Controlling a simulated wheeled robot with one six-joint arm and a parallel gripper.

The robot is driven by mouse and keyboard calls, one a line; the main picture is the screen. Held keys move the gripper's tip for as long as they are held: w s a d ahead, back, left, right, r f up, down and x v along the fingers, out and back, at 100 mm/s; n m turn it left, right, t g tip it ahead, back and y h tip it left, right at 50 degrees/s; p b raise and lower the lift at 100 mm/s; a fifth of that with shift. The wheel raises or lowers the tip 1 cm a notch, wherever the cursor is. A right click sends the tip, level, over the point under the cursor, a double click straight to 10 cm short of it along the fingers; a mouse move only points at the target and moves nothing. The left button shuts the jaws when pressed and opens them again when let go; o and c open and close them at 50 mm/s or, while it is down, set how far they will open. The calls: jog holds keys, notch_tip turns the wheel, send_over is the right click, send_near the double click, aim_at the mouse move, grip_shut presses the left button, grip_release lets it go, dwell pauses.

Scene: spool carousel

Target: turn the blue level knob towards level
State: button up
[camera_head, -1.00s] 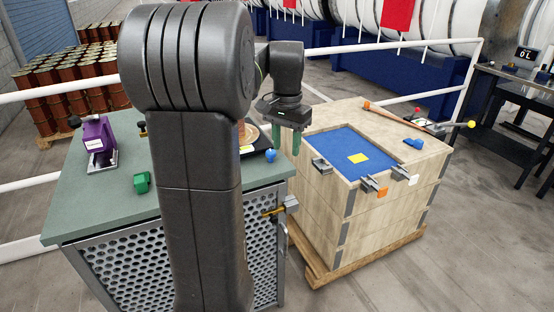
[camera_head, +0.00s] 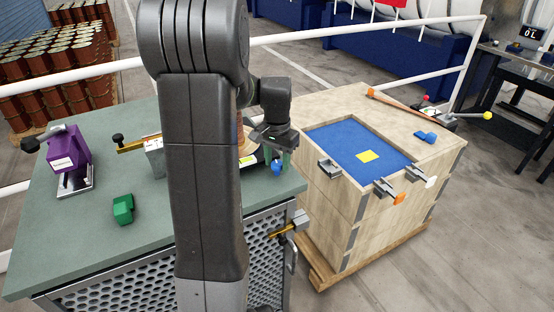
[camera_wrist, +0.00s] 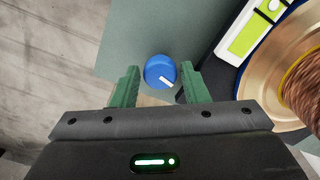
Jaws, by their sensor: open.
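The blue level knob (camera_wrist: 158,70) sits near the edge of the green bench in the wrist view. A white pointer mark on it points towards the lower right. It also shows in the head view (camera_head: 277,169) as a small blue shape. My gripper (camera_wrist: 163,76) is open, with its green fingers either side of the knob's near part. I cannot tell whether either finger touches it.
A level gauge with a yellow-green window (camera_wrist: 250,34) and a copper-coloured spool (camera_wrist: 302,85) lie right of the knob. A green block (camera_head: 123,209) and a purple device (camera_head: 68,152) stand on the bench (camera_head: 80,232). A wooden crate (camera_head: 335,215) stands close on the right.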

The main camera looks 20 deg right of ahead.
aim_at(277, 163)
jog(key=c, duration=0.7)
jog(key=shift+m+p, duration=0.35)
jog(key=shift+m, duration=2.15)
jog(key=o, duration=0.7)
notch_tip(277, 163, up, 14)
jog(key=shift+f, duration=0.2)
